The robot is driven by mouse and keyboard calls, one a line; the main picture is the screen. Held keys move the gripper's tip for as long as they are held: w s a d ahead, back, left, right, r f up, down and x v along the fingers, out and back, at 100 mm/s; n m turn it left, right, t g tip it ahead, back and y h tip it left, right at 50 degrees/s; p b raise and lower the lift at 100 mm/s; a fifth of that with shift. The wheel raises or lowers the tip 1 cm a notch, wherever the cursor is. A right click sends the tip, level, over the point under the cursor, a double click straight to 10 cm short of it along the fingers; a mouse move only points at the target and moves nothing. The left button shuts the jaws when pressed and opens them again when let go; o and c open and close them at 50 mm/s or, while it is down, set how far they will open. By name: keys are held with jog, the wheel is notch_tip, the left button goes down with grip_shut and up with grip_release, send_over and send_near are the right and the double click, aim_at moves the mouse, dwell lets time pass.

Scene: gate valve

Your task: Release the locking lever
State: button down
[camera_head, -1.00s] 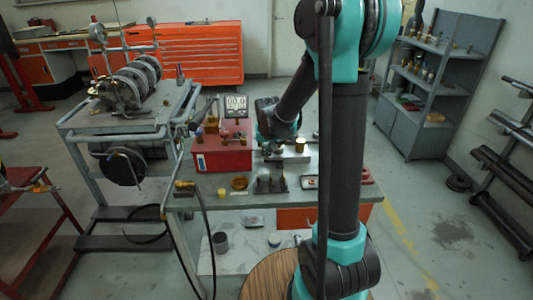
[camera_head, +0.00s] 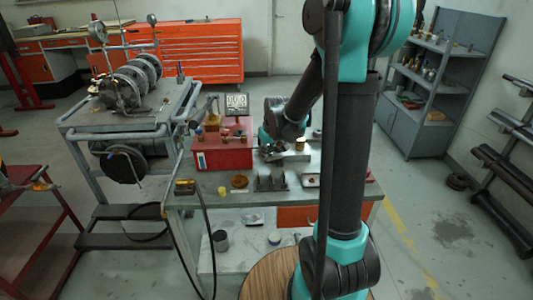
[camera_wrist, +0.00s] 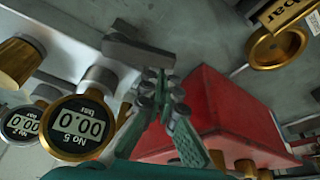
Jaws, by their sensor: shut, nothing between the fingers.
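In the wrist view my gripper (camera_wrist: 158,76) is shut, with its green and grey fingers together and nothing between them. A flat grey metal bar (camera_wrist: 136,48), which may be the locking lever, lies just beyond and left of the fingertips. I cannot tell whether the fingers touch it. A pressure gauge (camera_wrist: 80,128) marked No 5 and reading 00.0 is at the left of the fingers. A red box (camera_wrist: 235,115) is at their right. In the head view my gripper is mostly hidden behind my arm, above the workbench (camera_head: 225,183).
In the head view, the red box (camera_head: 222,153) stands on the bench, with a digital display (camera_head: 236,104) behind it. A cart with a pipe assembly (camera_head: 128,85) stands at left. A black hose (camera_head: 201,225) hangs off the bench front. A brass disc (camera_wrist: 272,48) shows in the wrist view.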

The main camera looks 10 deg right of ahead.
jog(key=n, duration=0.1)
jog(key=s+n, duration=0.1)
jog(key=shift+s+d+n+y, duration=0.15)
jog(key=shift+s+n+y, duration=0.1)
jog(key=shift+n+y, duration=0.15)
jog(key=n, duration=0.1)
jog(key=s+n+g, duration=0.1)
jog(key=shift+d+n+y, duration=0.25)
jog(key=shift+n+y, duration=0.05)
jog(key=shift+n, duration=0.1)
jog(key=n, duration=0.1)
jog(key=s+d+n+g, duration=0.1)
jog(key=n, duration=0.1)
jog(key=s+n+y, duration=0.1)
jog(key=n, duration=0.1)
jog(key=shift+d, duration=0.3)
jog(key=shift+s+a, duration=0.1)
jog(key=shift+s, duration=0.1)
jog(key=shift+s+a, duration=0.2)
jog(key=shift+s, duration=0.35)
